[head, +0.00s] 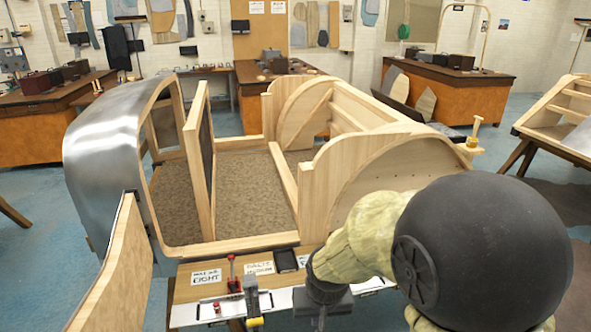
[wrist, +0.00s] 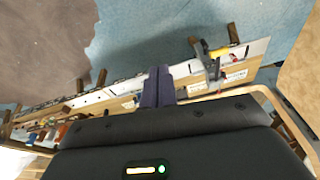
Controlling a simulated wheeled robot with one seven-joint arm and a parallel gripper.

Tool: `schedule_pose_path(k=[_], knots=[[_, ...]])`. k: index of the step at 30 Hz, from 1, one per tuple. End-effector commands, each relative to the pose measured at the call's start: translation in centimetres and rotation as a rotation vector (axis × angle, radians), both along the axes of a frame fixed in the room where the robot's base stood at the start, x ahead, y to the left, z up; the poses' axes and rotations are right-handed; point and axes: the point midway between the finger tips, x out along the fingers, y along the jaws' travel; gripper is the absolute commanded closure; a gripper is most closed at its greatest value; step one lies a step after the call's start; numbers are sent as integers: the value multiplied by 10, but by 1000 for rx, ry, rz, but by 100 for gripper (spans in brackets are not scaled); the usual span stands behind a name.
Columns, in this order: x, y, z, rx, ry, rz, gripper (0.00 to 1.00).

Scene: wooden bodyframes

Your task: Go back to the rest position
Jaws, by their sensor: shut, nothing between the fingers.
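My gripper shows in the wrist view (wrist: 158,86) as two dark fingers shut together with nothing between them. The fingers point over a pale strip with tools and the blue floor beyond. In the head view my arm reaches in from the lower right. The dark gripper body (head: 322,303) hangs at the bottom, in front of the wooden bodyframe (head: 285,243). Its fingertips are not clear in that view. The bodyframe has a metal-skinned front, a carpeted floor and an open panel at left.
A narrow bench edge (head: 186,287) with labels and clamps (head: 235,285) lies close beside my gripper. The open wooden panel (head: 115,270) stands at lower left. Another wooden frame (head: 565,112) stands at right. Workbenches (head: 447,92) line the back.

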Motion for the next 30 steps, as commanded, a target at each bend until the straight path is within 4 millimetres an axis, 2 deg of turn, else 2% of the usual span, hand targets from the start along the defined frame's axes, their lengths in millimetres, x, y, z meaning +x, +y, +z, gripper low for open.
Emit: schedule_pose_path(k=[1, 6, 12, 16, 23, 24, 30], knots=[[-5, -16, 1, 2, 1, -21, 100], [-27, -59, 3, -3, 2, -62, 100], [-54, -97, 4, -17, 3, -99, 100], [-63, -106, 4, -23, 3, -108, 100], [-64, -107, 4, -24, 3, -107, 100], [-64, -107, 4, -24, 3, -107, 98], [-64, -107, 4, -24, 3, -107, 59]])
